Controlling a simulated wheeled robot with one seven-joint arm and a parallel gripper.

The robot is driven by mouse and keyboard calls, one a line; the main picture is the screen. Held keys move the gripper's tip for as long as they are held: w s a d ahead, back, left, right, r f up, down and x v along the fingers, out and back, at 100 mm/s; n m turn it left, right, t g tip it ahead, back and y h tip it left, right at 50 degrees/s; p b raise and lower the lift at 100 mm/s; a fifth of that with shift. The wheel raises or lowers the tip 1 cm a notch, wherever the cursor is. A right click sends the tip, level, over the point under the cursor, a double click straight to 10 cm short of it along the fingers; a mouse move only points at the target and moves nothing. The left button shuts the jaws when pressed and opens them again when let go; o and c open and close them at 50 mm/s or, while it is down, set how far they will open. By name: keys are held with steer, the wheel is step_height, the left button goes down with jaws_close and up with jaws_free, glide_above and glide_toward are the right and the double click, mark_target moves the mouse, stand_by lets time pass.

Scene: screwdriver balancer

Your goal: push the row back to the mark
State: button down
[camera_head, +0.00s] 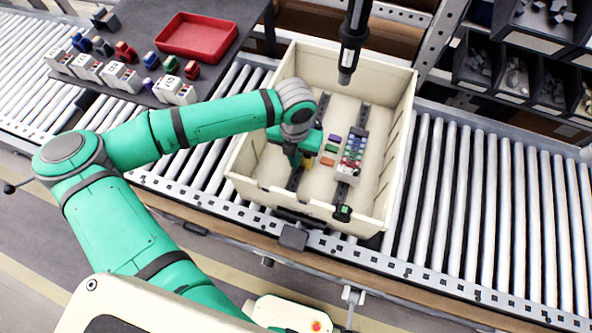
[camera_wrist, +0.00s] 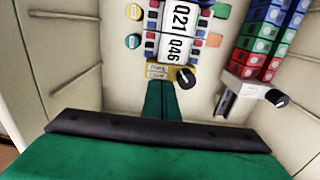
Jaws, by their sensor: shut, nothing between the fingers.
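In the wrist view, one row of small modules (camera_wrist: 175,32) lies straight ahead of my gripper, with white labels reading Q21 and Q46. Its near end has a yellow piece (camera_wrist: 159,71) with small unreadable print and a black knob (camera_wrist: 186,77). My gripper (camera_wrist: 161,100) is shut and empty, its green fingertips just short of the yellow piece; contact cannot be told. In the head view my gripper (camera_head: 298,155) is down inside the crate over the left rail (camera_head: 296,178), hiding most of that row. I cannot make out a mark for certain.
A second row of coloured blocks (camera_head: 353,152) sits on the right rail (camera_head: 342,192). The cream crate (camera_head: 403,130) has high walls. A black tool (camera_head: 352,40) hangs above its far side.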

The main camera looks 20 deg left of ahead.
steer(key=shift+s, duration=0.5)
steer(key=shift+r, duration=0.15)
stand_by(0.5)
steer(key=shift+r, duration=0.85)
step_height(320, 180, up, 12)
steer(key=shift+s+f, duration=0.2)
steer(key=shift+s, duration=0.2)
stand_by(0.3)
stand_by(0.4)
